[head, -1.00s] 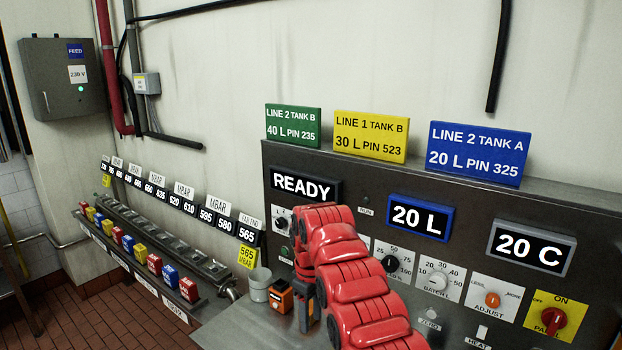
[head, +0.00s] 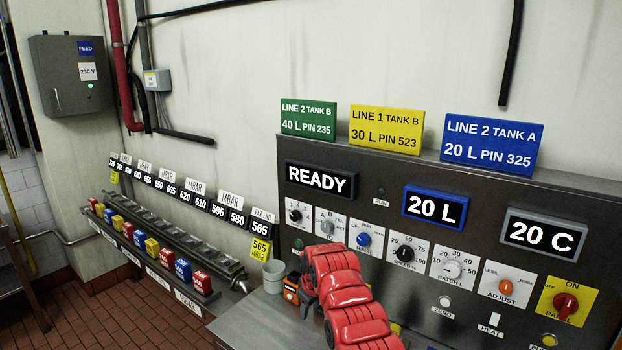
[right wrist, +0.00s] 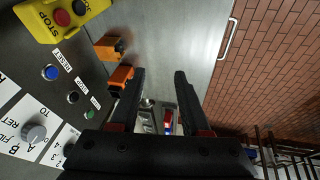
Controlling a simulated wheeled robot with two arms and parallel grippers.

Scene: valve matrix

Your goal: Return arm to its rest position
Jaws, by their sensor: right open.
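My right arm, red and segmented, reaches in from the bottom of the head view in front of the control panel (head: 400,240). My right gripper shows in the right wrist view (right wrist: 162,98), with its two dark fingers apart and nothing between them. It is over the metal shelf (right wrist: 180,40), beside the panel face. My left gripper is not in view.
Orange blocks (right wrist: 120,78) lie on the shelf near one finger, and a grey cup (head: 274,272) stands there. A yellow stop box (right wrist: 62,15) is close by. A rail of coloured blocks (head: 165,255) runs along the left wall. Open tiled floor (head: 90,325) lies at left.

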